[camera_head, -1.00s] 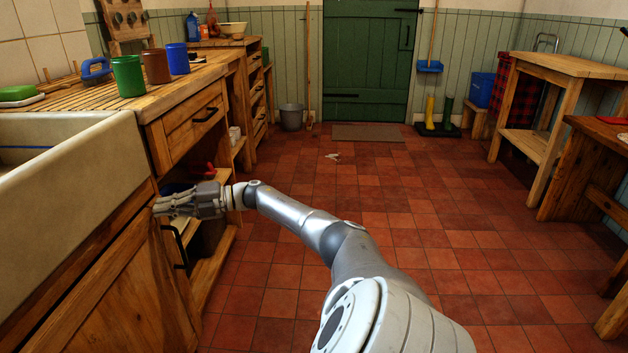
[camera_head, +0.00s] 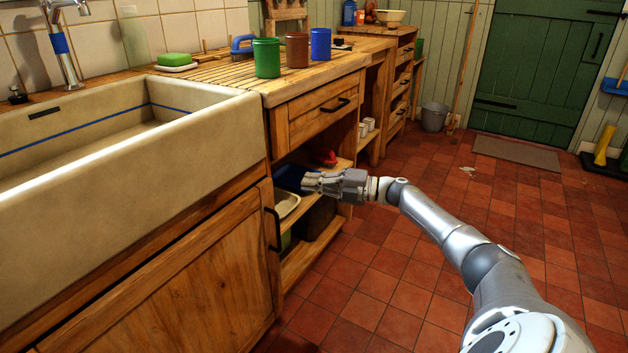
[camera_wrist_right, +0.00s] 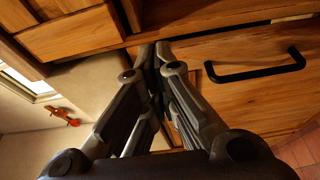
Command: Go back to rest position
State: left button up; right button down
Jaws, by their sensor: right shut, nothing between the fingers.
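My right gripper (camera_head: 308,183) shows in the head view at the end of my outstretched arm, in front of the open shelves under the counter. Its fingers are together with nothing between them. In the wrist view the closed fingertips (camera_wrist_right: 155,52) point toward wooden cabinet fronts. I cannot tell whether they touch the wood. My left gripper is not in view.
The white sink (camera_head: 215,125) and a cabinet door (camera_head: 175,290) with a black handle are at the left. Green, brown and blue cups (camera_head: 267,58) (camera_head: 297,50) (camera_head: 320,44) stand on the counter. The tiled floor (camera_head: 400,290) is mostly clear.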

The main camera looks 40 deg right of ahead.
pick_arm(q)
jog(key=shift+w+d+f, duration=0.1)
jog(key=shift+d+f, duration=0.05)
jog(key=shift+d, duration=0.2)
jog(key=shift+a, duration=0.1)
